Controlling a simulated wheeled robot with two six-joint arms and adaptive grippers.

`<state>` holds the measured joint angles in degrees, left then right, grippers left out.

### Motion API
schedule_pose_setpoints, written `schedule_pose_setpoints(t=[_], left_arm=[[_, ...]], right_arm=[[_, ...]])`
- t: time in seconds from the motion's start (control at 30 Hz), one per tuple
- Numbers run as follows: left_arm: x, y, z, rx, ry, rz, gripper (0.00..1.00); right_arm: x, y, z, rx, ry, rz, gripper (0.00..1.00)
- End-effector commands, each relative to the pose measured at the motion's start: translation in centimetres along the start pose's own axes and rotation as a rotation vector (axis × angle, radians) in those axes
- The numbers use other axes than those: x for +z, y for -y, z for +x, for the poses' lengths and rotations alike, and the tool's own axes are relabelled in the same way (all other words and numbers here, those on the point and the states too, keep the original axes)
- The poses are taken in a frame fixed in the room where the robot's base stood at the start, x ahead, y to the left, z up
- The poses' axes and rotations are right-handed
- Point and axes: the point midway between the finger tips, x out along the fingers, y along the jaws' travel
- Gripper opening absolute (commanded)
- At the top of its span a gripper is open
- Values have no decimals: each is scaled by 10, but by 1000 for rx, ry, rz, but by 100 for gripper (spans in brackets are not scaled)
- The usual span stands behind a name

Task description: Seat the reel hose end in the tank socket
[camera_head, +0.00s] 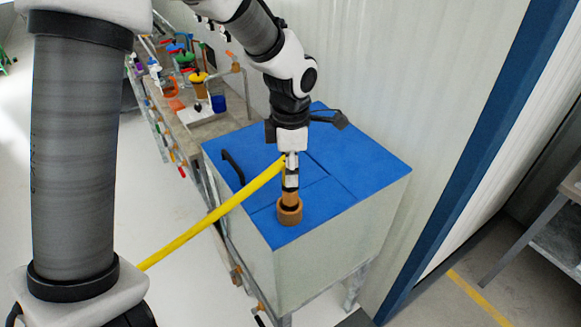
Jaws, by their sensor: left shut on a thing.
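My left gripper (291,170) points down over the tank's blue top and is shut on the reel hose end (289,195), a brown upright piece below the fingers. The yellow reel hose (215,214) runs from the gripper down to the lower left and passes behind my arm. The tank socket (290,212) is a brown ring near the front edge of the blue tank top. The hose end's lower part lines up with the socket and seems to be in its mouth; how deep it sits cannot be seen. My right gripper is not in view.
The pale tank (330,245) has a blue top (360,165) with a black handle (233,167) at left. A bench (205,125) with coloured valves and a blue cup (218,103) stands behind. A corrugated wall rises at right; a grey table (545,235) stands far right.

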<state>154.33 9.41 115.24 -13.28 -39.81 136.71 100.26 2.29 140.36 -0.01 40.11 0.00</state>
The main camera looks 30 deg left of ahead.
Motion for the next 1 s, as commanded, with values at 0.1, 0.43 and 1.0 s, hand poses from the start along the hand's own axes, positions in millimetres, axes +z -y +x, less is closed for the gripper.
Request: schedule_pose_setpoints(t=[0.1, 0.43, 1.0], left_arm=[[0, 0, -1, 1, 1, 0, 0], [1, -1, -1, 1, 1, 0, 0], [0, 0, -1, 1, 1, 0, 0]], right_arm=[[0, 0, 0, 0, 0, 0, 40], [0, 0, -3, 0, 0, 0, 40], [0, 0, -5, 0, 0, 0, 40]])
